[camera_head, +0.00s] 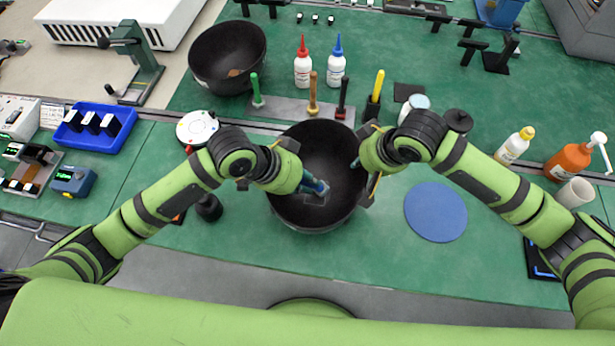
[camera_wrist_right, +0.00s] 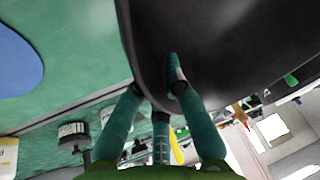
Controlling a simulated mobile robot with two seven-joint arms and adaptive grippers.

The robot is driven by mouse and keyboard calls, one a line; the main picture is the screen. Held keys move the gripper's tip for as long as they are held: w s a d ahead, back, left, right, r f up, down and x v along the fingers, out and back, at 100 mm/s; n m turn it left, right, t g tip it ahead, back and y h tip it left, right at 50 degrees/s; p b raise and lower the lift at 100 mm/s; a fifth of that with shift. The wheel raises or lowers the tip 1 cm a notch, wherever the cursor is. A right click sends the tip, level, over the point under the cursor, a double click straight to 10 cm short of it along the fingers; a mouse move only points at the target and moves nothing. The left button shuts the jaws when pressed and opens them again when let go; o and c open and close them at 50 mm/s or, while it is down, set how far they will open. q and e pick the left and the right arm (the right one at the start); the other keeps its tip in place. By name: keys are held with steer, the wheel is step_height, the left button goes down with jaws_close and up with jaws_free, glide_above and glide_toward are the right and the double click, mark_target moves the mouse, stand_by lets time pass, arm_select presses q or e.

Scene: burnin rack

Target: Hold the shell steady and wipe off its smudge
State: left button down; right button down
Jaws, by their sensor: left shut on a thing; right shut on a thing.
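The shell, a large dark bowl (camera_head: 325,150), stands open side up at the bench's middle. My right gripper (camera_head: 357,163) is shut on its right rim. In the right wrist view the fingers (camera_wrist_right: 156,85) straddle the wall of the bowl (camera_wrist_right: 225,50). My left gripper (camera_head: 317,186) reaches inside over the left rim, low near the inner wall, and is shut on a small grey-blue thing (camera_head: 322,189), mostly hidden by the fingers; I cannot tell what it is. No smudge shows on the bowl's visible inside; part is hidden by my left gripper.
A second dark bowl (camera_head: 228,50) with a brownish patch stands at the back left. Upright tools on a grey strip (camera_head: 290,107) and two bottles (camera_head: 303,68) stand behind the shell. A blue round mat (camera_head: 435,212) lies bare at right. The bench's front is clear.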

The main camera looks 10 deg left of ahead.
arm_select(q)
steer(key=shift+s+a, duration=0.1)
steer(key=shift+s, duration=0.8)
steer(key=shift+s+r, duration=0.25)
steer(key=shift+r, duration=3.75)
arm_select(e)
steer(key=c, duration=1.2)
jaws_free()
steer(key=shift+c, duration=0.2)
steer(key=v, duration=1.2)
